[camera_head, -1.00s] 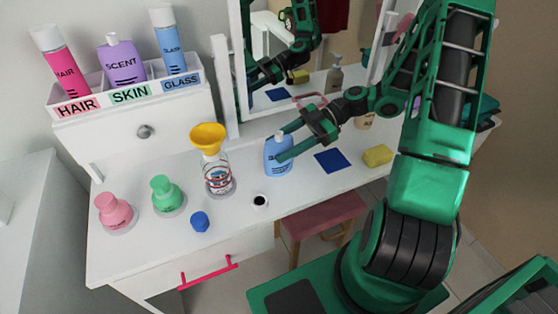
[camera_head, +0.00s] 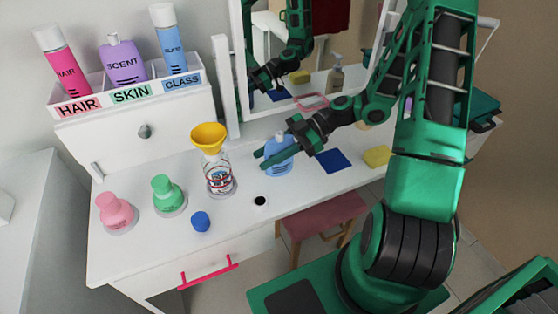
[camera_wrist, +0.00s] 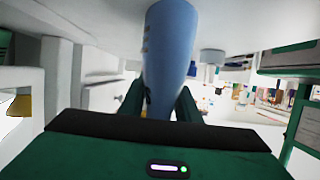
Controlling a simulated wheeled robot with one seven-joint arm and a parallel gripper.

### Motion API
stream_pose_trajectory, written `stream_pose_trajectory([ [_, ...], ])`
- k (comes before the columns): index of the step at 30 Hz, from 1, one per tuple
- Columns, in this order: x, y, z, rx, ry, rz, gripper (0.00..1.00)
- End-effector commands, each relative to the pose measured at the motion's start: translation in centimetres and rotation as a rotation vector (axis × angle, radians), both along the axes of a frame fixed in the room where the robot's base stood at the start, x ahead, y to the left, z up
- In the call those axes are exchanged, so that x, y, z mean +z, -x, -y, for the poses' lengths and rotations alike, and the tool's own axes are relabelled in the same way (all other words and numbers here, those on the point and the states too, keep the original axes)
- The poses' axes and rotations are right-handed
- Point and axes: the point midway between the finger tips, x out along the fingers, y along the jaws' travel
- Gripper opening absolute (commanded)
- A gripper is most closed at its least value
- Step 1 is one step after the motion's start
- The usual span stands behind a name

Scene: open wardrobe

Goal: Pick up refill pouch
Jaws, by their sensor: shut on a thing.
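The refill pouch is the light blue container with a pale cap (camera_head: 279,157) standing on the white vanity top, in front of the mirror. My gripper (camera_head: 274,157) is shut on it, with green fingers on either side of its body. In the wrist view the blue pouch (camera_wrist: 170,50) rises between my two fingers (camera_wrist: 160,103).
A clear bottle (camera_head: 219,177) with a yellow funnel (camera_head: 208,138) stands left of the pouch. A black-topped small pot (camera_head: 260,201), blue cap (camera_head: 201,221), green bottle (camera_head: 167,194) and pink bottle (camera_head: 116,211) stand nearby. A blue square (camera_head: 333,160) and yellow sponge (camera_head: 377,156) lie right.

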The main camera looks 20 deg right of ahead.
Motion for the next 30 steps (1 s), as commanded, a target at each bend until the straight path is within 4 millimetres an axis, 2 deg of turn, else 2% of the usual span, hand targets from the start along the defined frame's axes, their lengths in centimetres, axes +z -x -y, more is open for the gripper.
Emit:
stream_pose_trajectory([
  [8, 0.7, 0.0, 0.0, 0.000, 0.000, 0.002, 0.00],
  [11, 1.9, 0.0, 0.1, 0.000, 0.002, 0.003, 0.00],
  [21, 7.8, 0.0, 0.0, -0.001, 0.003, 0.004, 0.00],
  [25, 9.2, 0.0, 0.0, 0.000, 0.002, 0.003, 0.00],
  [30, 10.0, 0.0, 0.0, 0.001, 0.001, 0.000, 0.00],
])
